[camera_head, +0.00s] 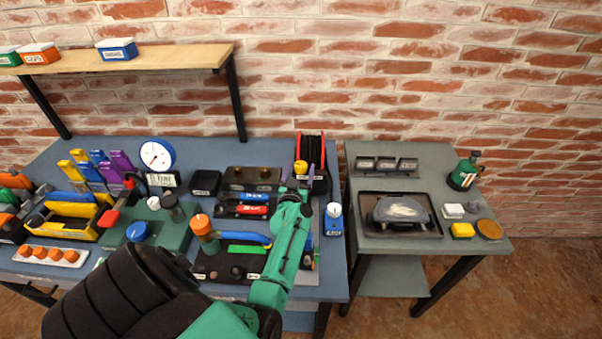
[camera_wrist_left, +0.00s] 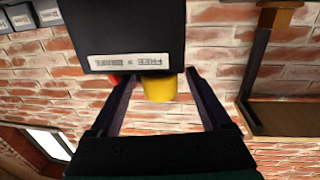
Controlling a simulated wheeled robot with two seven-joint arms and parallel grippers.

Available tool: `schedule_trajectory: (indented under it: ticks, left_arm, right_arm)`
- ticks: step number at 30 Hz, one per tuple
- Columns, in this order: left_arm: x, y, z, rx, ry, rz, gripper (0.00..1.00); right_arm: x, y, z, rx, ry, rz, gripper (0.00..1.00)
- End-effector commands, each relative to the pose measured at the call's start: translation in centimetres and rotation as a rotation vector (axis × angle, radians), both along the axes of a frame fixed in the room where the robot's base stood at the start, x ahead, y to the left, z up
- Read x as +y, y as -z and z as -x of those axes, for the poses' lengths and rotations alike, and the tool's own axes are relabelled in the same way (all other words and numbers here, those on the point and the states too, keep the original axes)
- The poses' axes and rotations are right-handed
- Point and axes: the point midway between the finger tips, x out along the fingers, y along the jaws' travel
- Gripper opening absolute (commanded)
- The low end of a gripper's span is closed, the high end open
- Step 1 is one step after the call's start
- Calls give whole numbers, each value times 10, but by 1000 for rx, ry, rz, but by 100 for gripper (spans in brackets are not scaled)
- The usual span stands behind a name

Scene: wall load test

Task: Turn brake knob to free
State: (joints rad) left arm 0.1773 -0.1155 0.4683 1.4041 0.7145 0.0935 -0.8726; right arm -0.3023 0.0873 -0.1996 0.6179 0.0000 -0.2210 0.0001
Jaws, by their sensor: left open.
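The yellow brake knob (camera_head: 300,167) is on the front of a black reel unit with a red-rimmed drum (camera_head: 311,149), at the back right of the blue bench. My left gripper (camera_head: 297,174) is open at the knob, with one dark finger on each side. In the left wrist view the yellow knob (camera_wrist_left: 158,88) shows between the spread fingers (camera_wrist_left: 155,80), with a gap on both sides. The black housing (camera_wrist_left: 122,28) carries a white label (camera_wrist_left: 128,60) too small to read surely. My right gripper is not in view.
A grey side table (camera_head: 425,158) stands at the right. A wooden shelf (camera_head: 170,60) hangs at the back left.

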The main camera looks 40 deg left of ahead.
Motion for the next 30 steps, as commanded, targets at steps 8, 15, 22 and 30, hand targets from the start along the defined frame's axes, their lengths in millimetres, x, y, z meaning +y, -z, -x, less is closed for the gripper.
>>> schedule_trajectory:
  ticks: [8,15,22,30]
  left_arm:
    - [6,-1,-11,1,1,0,81]
    - [6,-1,-11,1,1,0,24]
    - [6,-1,-11,1,-4,1,0]
    - [5,-2,-11,1,-82,4,0]
  right_arm:
    - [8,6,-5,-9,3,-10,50]
    - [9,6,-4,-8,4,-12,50]
    - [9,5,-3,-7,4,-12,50]
    - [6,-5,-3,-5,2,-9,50]
